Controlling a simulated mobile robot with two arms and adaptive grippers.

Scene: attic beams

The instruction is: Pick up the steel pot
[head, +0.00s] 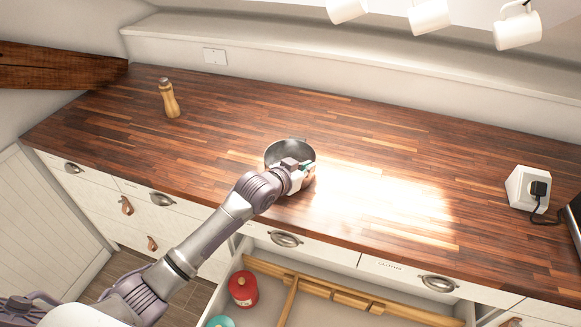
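The steel pot (284,148) stands on the wooden countertop near its front edge, in the middle of the head view. My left arm reaches in from the lower left, and my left gripper (306,171) is at the pot's near right side, covering part of it. The fingers are small and partly hidden by the wrist, so I cannot tell whether they are open or shut, or whether they touch the pot. My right gripper is not in view.
A wooden pepper mill (169,99) stands at the back left. A white socket box (527,189) with a plug is at the right. Below, an open drawer holds a red canister (243,289) and wooden dividers (288,301). The counter around the pot is clear.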

